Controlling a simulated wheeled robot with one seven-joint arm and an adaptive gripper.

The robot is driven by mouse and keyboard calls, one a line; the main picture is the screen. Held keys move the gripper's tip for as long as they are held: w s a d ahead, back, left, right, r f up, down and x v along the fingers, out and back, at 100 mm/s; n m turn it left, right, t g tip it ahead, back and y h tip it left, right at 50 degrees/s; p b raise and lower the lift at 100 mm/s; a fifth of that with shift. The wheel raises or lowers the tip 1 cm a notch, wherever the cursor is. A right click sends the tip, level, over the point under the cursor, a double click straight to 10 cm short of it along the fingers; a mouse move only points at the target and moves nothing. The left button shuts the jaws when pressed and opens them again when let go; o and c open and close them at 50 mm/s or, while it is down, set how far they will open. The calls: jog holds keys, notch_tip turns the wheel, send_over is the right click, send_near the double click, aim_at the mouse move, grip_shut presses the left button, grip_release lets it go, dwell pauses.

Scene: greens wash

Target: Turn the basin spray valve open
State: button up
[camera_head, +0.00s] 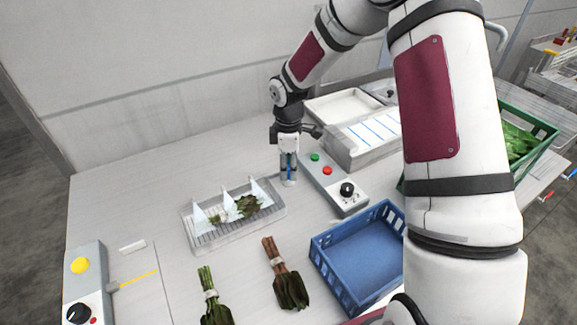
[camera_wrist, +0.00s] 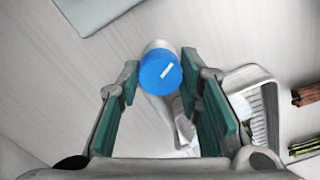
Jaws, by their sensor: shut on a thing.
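My gripper (camera_head: 288,168) points straight down over the post and is shut on the blue knob. In the wrist view the gripper's (camera_wrist: 159,73) green-padded fingers stand on either side of the knob. In the head view the fingers hide most of the knob. I see no water spray.
A grey tray (camera_head: 236,236) holds leaves between pale dividers. A control box (camera_head: 336,188) with green and red buttons and a black dial stands close right. A blue crate (camera_head: 337,276), two leafy bunches (camera_head: 285,282) and a white basin (camera_head: 343,105) stand around.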

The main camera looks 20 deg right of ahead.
aim_at(288, 168)
jog(key=shift+w+n, duration=0.1)
jog(key=shift+n, duration=1.5)
jog(key=o, duration=1.2)
jog(key=shift+c, duration=0.2)
notch_tip(288, 168, up, 12)
